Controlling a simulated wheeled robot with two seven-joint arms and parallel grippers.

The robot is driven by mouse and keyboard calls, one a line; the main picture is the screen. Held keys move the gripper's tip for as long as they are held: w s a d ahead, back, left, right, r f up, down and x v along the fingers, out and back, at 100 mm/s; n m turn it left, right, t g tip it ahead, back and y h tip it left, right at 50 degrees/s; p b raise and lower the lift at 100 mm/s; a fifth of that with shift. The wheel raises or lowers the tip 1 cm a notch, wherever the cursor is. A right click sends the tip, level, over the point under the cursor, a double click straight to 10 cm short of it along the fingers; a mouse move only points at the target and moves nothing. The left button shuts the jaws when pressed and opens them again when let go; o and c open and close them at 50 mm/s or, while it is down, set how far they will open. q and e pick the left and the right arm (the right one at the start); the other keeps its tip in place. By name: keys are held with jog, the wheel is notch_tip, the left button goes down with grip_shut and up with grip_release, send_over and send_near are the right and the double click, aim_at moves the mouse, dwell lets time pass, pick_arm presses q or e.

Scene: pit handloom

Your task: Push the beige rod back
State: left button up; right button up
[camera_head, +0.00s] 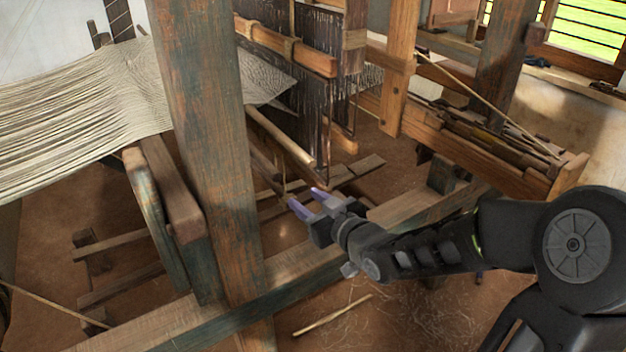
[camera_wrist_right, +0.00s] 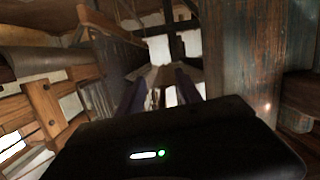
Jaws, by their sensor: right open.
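A beige rod (camera_head: 280,135) slants down to the right beneath the dark hanging threads of the loom, behind the thick upright post. My right gripper (camera_head: 305,197) points toward the loom from the right. Its two purple fingertips are apart, with nothing seen held between them. It shows below the rod's near end in the picture, and a gap shows between them. In the right wrist view, the open fingers (camera_wrist_right: 158,88) point into the loom frame. I cannot make out the rod clearly there. My left gripper is not in view.
The thick weathered post (camera_head: 210,150) stands left of my right gripper. A long low beam (camera_head: 300,262) runs beneath my right arm. Pale warp threads (camera_head: 80,100) stretch at the left. A loose stick (camera_head: 332,315) lies on the earth floor, and a thin pole (camera_head: 490,105) leans at the right.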

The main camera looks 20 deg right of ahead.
jog(key=s+a+f+m+g, duration=0.1)
jog(key=s+a+f+g, duration=0.1)
jog(key=f, duration=0.8)
jog(key=s+a+f+m+g, duration=0.2)
jog(key=a+f+g, duration=0.1)
jog(key=f, duration=0.7)
jog(key=shift+s+a+g, duration=0.3)
